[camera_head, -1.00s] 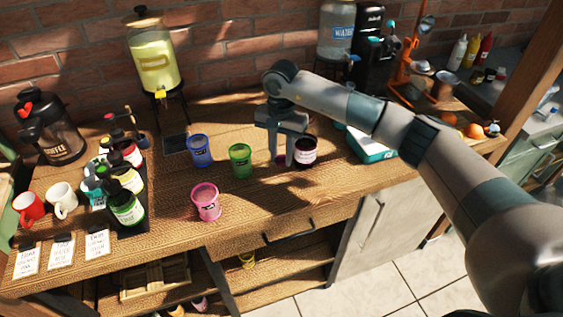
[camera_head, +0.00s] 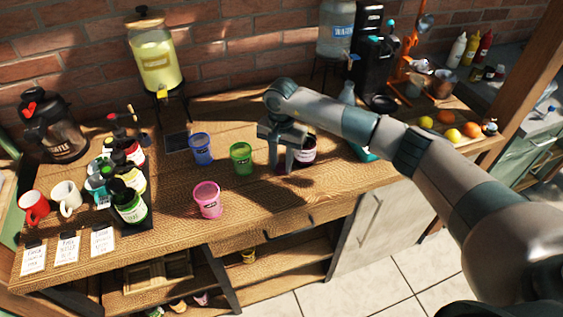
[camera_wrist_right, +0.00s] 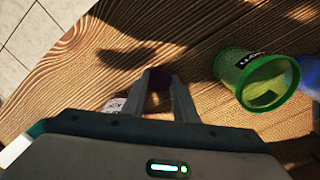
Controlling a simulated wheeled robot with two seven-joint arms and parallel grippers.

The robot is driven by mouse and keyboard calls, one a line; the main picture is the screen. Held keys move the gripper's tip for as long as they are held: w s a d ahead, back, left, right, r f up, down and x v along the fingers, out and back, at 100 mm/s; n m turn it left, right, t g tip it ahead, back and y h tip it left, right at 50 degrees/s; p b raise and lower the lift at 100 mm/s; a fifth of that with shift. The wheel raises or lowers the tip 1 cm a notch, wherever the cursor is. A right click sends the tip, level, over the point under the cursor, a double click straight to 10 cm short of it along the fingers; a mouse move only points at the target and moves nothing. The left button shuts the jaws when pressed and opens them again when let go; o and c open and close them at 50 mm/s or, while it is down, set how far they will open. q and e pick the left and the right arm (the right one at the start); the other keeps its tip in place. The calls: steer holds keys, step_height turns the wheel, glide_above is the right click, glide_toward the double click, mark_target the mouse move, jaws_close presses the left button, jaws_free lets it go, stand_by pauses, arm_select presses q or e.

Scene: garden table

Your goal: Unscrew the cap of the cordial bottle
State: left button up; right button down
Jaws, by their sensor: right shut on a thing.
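My right gripper (camera_head: 281,168) points down close to the wooden table, just left of a dark purple labelled container (camera_head: 306,151). In the right wrist view its fingertips (camera_wrist_right: 160,74) are shut on a small dark purple, rounded thing (camera_wrist_right: 158,82). It may be a cap; I cannot tell whether it sits on a bottle. Several dark-capped bottles stand close together at the left, with a green-labelled bottle (camera_head: 128,204) in front. I cannot tell which bottle holds cordial. My left gripper is not in view.
A green cup (camera_head: 241,158), a blue cup (camera_head: 201,149) and a pink cup (camera_head: 207,200) stand left of my right gripper. A yellow drink dispenser (camera_head: 156,62) is behind them. White cards lie at the front left. The tabletop in front of the gripper is clear.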

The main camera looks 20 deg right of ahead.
mark_target(281, 166)
steer(key=c, duration=1.4)
jaws_free()
steer(key=shift+r, duration=0.15)
step_height(281, 166, up, 12)
steer(key=b, duration=0.5)
